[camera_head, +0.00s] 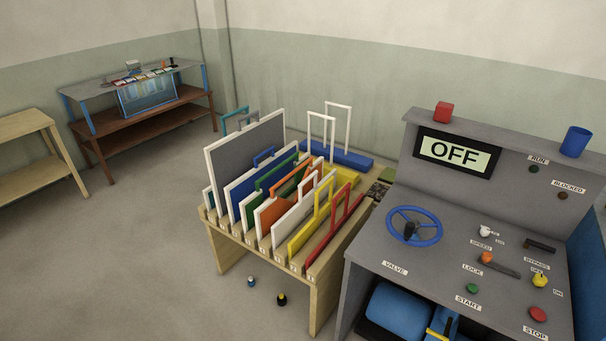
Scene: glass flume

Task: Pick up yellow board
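The yellow board (302,236) stands upright in a slotted wooden rack (322,283), near its right end. It has a yellow loop handle on top. A white-edged board (284,228) stands close on its left and a red board (332,228) close on its right. The lower edge of the yellow board is hidden in the rack. A separate yellow block (347,177) with a white handle sits behind the boards. Neither of my grippers shows in the head view.
Several other boards, including a large grey one (245,160), fill the rack. A grey control console (380,250) with a blue wheel (414,226) stands close on the right. Two small bottles (282,299) are on the floor under the rack. The floor at left is clear.

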